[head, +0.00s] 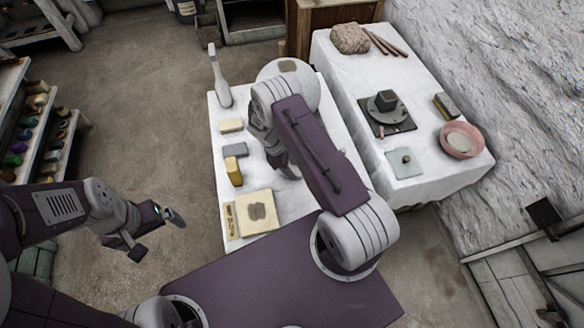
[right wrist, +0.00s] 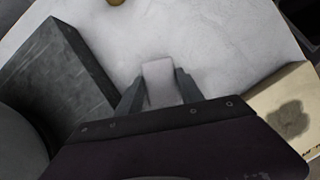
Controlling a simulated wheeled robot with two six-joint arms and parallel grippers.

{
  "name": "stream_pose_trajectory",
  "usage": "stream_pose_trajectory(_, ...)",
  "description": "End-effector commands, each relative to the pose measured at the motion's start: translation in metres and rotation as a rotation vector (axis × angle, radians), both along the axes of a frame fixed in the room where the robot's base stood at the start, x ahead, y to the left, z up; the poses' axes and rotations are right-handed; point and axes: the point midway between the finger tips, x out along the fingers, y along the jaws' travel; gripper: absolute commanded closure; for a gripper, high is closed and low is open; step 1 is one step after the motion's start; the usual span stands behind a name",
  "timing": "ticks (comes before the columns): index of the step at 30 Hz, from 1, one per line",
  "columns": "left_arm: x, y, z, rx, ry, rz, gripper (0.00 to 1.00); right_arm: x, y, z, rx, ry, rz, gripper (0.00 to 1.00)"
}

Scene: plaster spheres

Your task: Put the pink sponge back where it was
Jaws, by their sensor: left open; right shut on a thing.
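My right gripper (right wrist: 160,88) is shut on a small pale block (right wrist: 158,80) in the right wrist view. The block looks whitish there, so I cannot confirm that it is the pink sponge. It is over the white cloth; I cannot tell whether it touches it. No clearly pink sponge shows elsewhere. My left gripper (head: 157,235) is open and empty over the floor, left of the near table (head: 290,203).
The far table holds a pink bowl (head: 461,140) and a turntable (head: 387,113).

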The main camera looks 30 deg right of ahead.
Motion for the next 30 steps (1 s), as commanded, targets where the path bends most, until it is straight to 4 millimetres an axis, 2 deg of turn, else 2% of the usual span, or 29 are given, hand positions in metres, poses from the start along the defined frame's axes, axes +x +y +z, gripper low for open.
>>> stream_pose_trajectory(5, 0.0, 0.0, -0.004, 0.0, 0.0, 0.0, 0.0, 0.0, 0.0, -0.005, 0.0, 0.0, 0.0, 0.88)
stream_pose_trajectory(6, 0.0, 0.0, -0.003, 0.0, 0.0, 0.0, 0.0, 0.0, 0.0, -0.003, 0.0, 0.0, 0.0, 0.45)
stream_pose_trajectory(7, 0.0, 0.0, -0.003, 0.0, 0.0, 0.0, 0.0, 0.0, 0.0, -0.003, 0.0, 0.0, 0.0, 0.36)
stream_pose_trajectory(8, 0.0, 0.0, -0.003, 0.0, 0.0, 0.0, 0.0, 0.0, 0.0, -0.003, 0.0, 0.0, 0.0, 0.34)
stream_pose_trajectory(15, 0.0, 0.0, -0.003, 0.0, 0.0, 0.0, 0.0, 0.0, 0.0, -0.003, 0.0, 0.0, 0.0, 0.34)
stream_pose_trajectory(19, 0.0, 0.0, 0.002, 0.0, 0.0, 0.0, 0.0, 0.002, 0.002, 0.006, 0.0, -0.002, 0.001, 0.34)
stream_pose_trajectory(30, 0.0, 0.0, 0.01, 0.0, 0.0, 0.0, 0.0, 0.022, 0.029, 0.089, 0.0, -0.005, 0.002, 0.34)
